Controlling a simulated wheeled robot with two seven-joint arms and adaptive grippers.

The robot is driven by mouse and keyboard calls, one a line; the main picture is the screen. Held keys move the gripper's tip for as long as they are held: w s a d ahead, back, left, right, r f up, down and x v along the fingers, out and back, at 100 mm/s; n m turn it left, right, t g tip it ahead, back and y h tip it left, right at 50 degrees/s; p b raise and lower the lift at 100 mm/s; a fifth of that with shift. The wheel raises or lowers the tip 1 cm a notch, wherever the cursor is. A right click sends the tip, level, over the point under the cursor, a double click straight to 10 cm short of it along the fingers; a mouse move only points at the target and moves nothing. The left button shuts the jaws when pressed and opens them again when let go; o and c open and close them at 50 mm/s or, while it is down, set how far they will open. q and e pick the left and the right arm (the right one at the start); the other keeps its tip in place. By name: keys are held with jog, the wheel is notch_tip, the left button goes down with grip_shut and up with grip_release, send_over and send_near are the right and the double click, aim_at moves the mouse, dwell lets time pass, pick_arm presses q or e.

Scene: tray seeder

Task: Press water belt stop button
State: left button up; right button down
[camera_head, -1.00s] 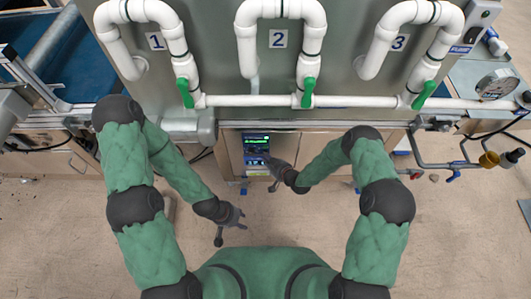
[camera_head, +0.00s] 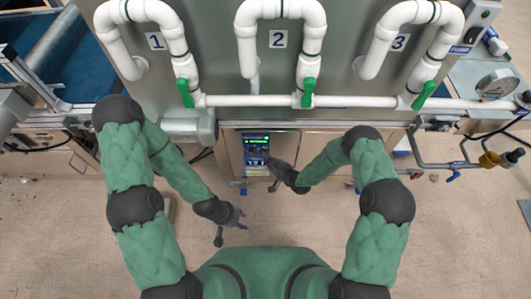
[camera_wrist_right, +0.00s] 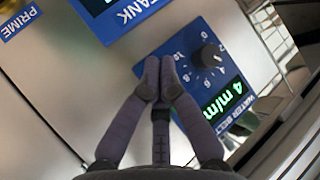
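The blue water belt panel (camera_wrist_right: 205,75) fills the middle of the right wrist view. It has a black dial knob (camera_wrist_right: 212,56) and a green lit readout (camera_wrist_right: 222,98). My right gripper (camera_wrist_right: 161,75) has its two fingertips together over the panel's left edge, with nothing seen between them. I cannot tell whether the tips touch the panel. No stop button shows clearly; the fingers hide part of the panel. In the head view, my right gripper (camera_head: 272,170) is at the control panels (camera_head: 256,147). My left gripper (camera_head: 230,229) is spread open and empty, low over the floor.
Another blue panel, labelled TANK (camera_wrist_right: 120,12), and a PRIME label (camera_wrist_right: 20,20) lie at the upper left of the wrist view. White pipes (camera_head: 270,101) with green valve handles (camera_head: 309,92) run above the panels. The floor (camera_head: 60,240) around my left gripper is clear.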

jog(key=shift+w, duration=0.25)
jog(key=shift+w, duration=0.2)
jog(key=shift+w, duration=0.35)
dwell(1.0)
jog(key=shift+s, duration=0.8)
jog(key=shift+s, duration=0.1)
jog(key=shift+s+p, duration=0.8)
jog(key=shift+s, duration=1.6)
